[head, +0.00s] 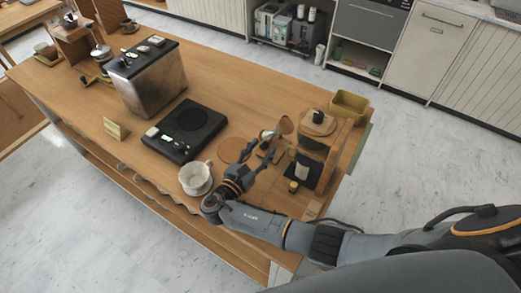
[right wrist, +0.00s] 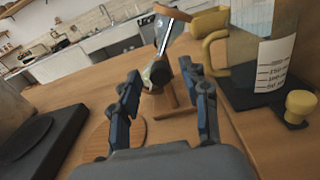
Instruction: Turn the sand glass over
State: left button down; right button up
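In the right wrist view the sand glass (right wrist: 167,38) leans, with a brown upper end and a darker lower part above a wooden foot (right wrist: 172,112). My right gripper (head: 249,158) reaches toward it from the front left. In the right wrist view its fingers (right wrist: 160,82) are spread, with the lower part of the sand glass seen between them. Contact is not clear. My left gripper is not in view.
A white dripper cup (head: 195,178) stands close to my right wrist. A black scale (head: 185,130) lies to the left, with a round wooden coaster (head: 232,150) between. A wooden stand with a glass server (head: 302,170) stands just right. A yellow bin (head: 349,104) is behind.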

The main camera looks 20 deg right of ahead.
jog(key=v, duration=0.7)
jog(key=shift+s+a, duration=0.15)
jog(key=shift+a, duration=0.1)
